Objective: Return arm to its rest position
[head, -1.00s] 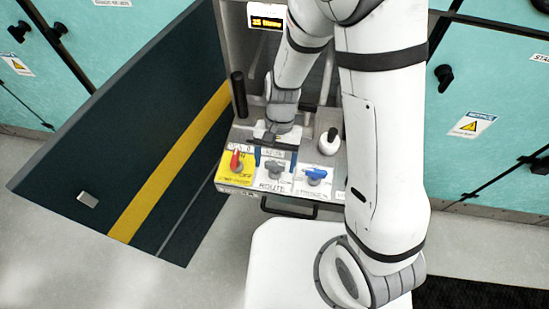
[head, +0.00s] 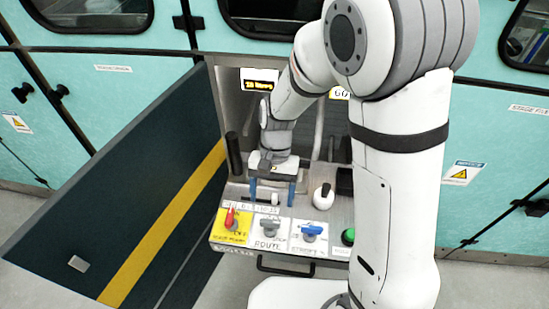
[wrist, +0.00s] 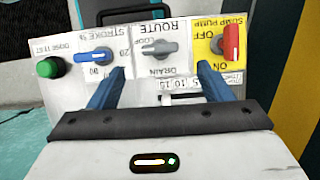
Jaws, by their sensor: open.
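My gripper (head: 271,196) is open and empty, its two blue fingers pointing down over the back part of the control panel (head: 222,246). In the wrist view my gripper (wrist: 163,74) shows its fingers apart, with the panel beyond them. The panel carries a red handle (head: 230,218) on a yellow OFF/ON plate, a grey ROUTE knob (head: 270,227), a blue STROKE knob (head: 312,233) and a green button (head: 348,237). The fingers appear clear of these controls. Whether they touch the panel's back part cannot be told.
A white rounded knob (head: 323,196) stands right of my gripper, and a black upright post (head: 234,153) left of it. A dark panel with a yellow stripe (head: 165,220) lies left. Teal cabinets (head: 115,85) line the back.

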